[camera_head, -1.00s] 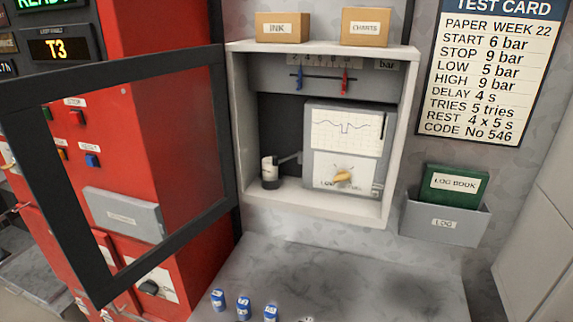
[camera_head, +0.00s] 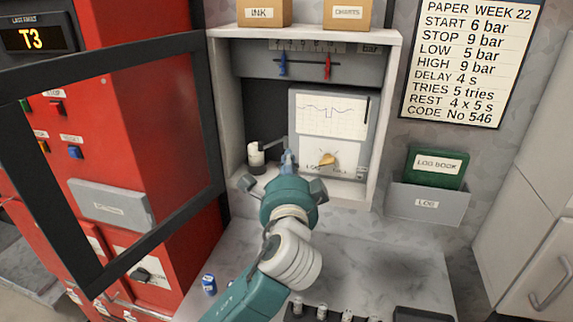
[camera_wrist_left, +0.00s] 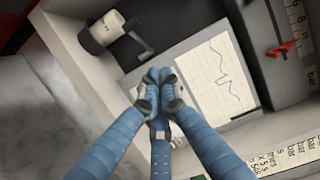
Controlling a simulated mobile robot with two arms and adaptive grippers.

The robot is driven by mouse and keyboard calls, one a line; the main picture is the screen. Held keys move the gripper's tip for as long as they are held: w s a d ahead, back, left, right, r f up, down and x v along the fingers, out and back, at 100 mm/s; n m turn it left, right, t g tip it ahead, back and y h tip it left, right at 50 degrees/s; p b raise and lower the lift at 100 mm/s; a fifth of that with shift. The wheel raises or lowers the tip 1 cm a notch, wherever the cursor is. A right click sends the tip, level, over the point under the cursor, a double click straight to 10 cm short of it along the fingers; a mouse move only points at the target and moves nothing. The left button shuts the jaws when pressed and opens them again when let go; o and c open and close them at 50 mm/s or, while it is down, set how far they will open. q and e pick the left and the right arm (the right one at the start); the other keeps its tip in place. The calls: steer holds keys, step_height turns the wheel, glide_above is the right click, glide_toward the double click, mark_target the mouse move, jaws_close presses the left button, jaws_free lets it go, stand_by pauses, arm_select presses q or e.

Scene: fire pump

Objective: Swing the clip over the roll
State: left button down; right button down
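The roll is a white cylinder on a dark base (camera_head: 256,153) at the lower left inside the open wall cabinet. It also shows in the left wrist view (camera_wrist_left: 104,30). The clip is a thin grey arm (camera_head: 270,144) between the recorder's left side and the roll's top; its dark bar shows in the left wrist view (camera_wrist_left: 138,38). I cannot tell if it touches the roll. My left gripper (camera_head: 288,160) is in front of the recorder's lower left, right of the roll. Its blue fingers meet at the tips (camera_wrist_left: 158,84), with nothing visible between them. My right gripper is not in view.
The cabinet's side wall (camera_head: 222,120) and open black-framed door (camera_head: 95,65) stand left. A blue container (camera_head: 209,285) stands on the grey counter (camera_head: 380,265) below.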

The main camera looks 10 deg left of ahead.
arm_select(q)
steer(key=w+a+p, duration=0.2)
steer(key=w+a, duration=0.2)
steer(key=a, duration=0.1)
steer(key=shift+w+p, duration=0.25)
steer(key=shift+p, duration=0.1)
